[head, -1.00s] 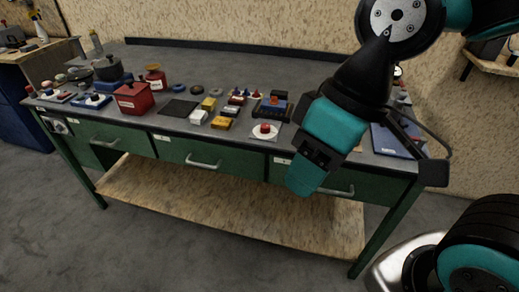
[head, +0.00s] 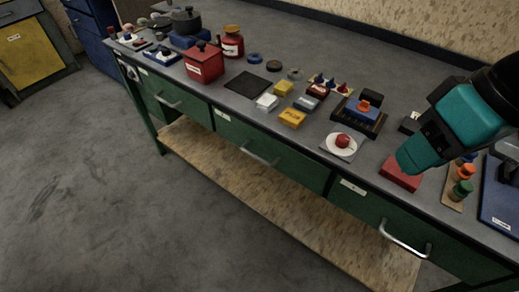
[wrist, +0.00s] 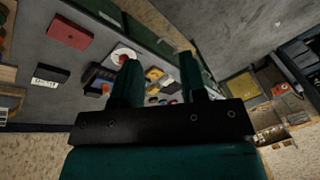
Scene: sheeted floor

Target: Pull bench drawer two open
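The bench has three green drawer fronts in a row in the head view, each with a metal bar handle: a left drawer (head: 178,100), a middle drawer (head: 285,165) and a right drawer (head: 375,212). All three look closed. Their white labels are too small to read, so I cannot tell the numbers. My gripper (head: 412,160) is at the right of the head view, in front of a red block, away from the middle handle (head: 262,158). In the wrist view my gripper (wrist: 160,75) shows two teal fingers apart with nothing between them.
The bench top (head: 310,55) carries many small items: a red box (head: 204,65), a white plate (head: 341,147) with a red object, the red block (head: 400,175) and several coloured blocks. A wooden lower shelf (head: 225,165) lies under the drawers. The floor (head: 120,220) in front is clear.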

